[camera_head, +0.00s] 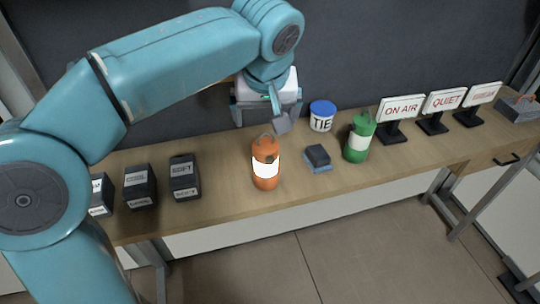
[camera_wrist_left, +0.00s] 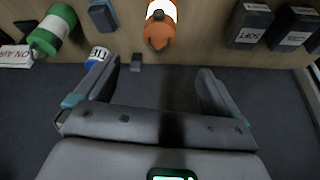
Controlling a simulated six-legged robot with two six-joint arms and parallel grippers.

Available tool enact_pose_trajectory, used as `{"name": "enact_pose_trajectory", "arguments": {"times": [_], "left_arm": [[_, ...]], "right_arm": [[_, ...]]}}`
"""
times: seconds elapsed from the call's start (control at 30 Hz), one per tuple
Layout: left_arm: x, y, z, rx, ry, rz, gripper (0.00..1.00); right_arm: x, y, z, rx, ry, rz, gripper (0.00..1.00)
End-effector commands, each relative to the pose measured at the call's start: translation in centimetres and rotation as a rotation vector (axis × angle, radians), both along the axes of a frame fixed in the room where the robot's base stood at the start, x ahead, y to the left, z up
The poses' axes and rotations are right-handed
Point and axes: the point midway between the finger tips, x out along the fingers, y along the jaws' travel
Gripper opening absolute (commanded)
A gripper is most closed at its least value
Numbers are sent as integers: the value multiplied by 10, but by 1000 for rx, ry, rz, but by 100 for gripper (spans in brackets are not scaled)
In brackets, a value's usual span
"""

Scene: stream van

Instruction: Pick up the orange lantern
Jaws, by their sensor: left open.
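The orange lantern (camera_head: 265,162) stands upright on the wooden bench, with a white band and a thin handle on top. In the left wrist view the lantern (camera_wrist_left: 159,25) is at the top middle, beyond the fingertips and between their lines. My left gripper (camera_head: 263,115) is open and empty, above the back of the bench behind the lantern. Its two spread fingers frame the lower wrist view (camera_wrist_left: 150,82). The gripper does not touch the lantern. My right gripper is not in view.
A blue-lidded tub (camera_head: 322,115) stands right of the gripper. A blue block (camera_head: 318,158) and a green lantern (camera_head: 358,137) stand right of the orange lantern. Several dark boxes (camera_head: 184,177) stand left. Lettered signs (camera_head: 401,108) line the right. A dark wall (camera_head: 390,45) is behind.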

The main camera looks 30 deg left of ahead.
Motion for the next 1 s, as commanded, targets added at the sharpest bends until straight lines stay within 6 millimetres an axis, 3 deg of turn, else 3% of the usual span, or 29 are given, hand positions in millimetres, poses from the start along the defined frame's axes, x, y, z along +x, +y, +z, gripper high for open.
{"name": "enact_pose_trajectory", "arguments": {"times": [0.07,0.4,0.67,1.0], "left_arm": [[-2,4,-6,3,1,13,96],[13,22,-78,2,5,12,96],[23,28,-101,1,2,10,96],[39,34,-145,1,3,9,96]], "right_arm": [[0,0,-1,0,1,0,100],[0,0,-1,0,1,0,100],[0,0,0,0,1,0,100],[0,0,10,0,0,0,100]]}}
